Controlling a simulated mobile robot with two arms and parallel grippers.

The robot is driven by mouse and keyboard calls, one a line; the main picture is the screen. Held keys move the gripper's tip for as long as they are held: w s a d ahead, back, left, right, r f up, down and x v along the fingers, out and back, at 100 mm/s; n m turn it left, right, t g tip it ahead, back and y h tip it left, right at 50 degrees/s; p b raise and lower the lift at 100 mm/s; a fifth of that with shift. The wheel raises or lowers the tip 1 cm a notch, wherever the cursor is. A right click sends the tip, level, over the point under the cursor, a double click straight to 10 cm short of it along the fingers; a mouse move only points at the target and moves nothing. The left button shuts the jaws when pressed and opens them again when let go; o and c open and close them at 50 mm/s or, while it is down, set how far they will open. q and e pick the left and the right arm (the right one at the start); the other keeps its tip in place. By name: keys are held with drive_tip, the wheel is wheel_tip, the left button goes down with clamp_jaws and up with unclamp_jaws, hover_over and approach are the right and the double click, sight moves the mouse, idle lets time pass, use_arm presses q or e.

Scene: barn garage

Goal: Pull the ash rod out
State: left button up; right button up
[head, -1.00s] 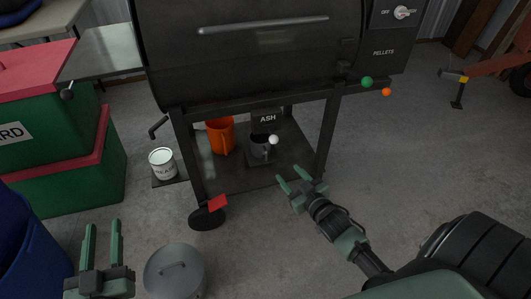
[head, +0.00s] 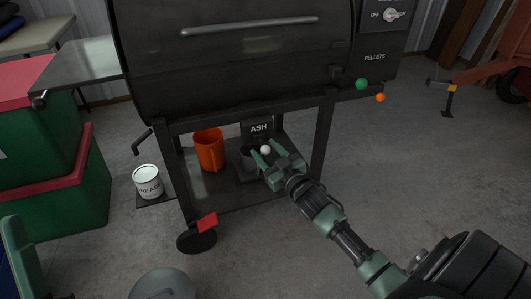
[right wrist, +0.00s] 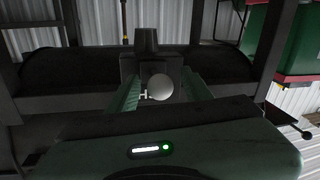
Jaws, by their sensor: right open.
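The ash rod shows as a pale round knob (head: 265,149) below the ASH label (head: 258,128), under the grill. In the right wrist view the knob (right wrist: 160,88) sits between my fingers, in front of a dark box. My right gripper (head: 267,151) is open, with a finger on either side of the knob. I cannot tell whether either finger touches it. The rod's shaft is hidden behind the knob. Only a green part of my left gripper (head: 22,258) shows at the lower left edge; its jaw state is unclear.
An orange bucket (head: 210,150) stands on the grill's lower shelf, left of the ash box. A white grease can (head: 147,182) is farther left. Green (head: 361,84) and orange (head: 380,97) knobs stick out at the right. A grill leg (head: 322,140) stands right of my gripper.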

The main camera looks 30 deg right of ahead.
drive_tip(key=shift+w, duration=0.2)
clamp_jaws()
idle(1.4)
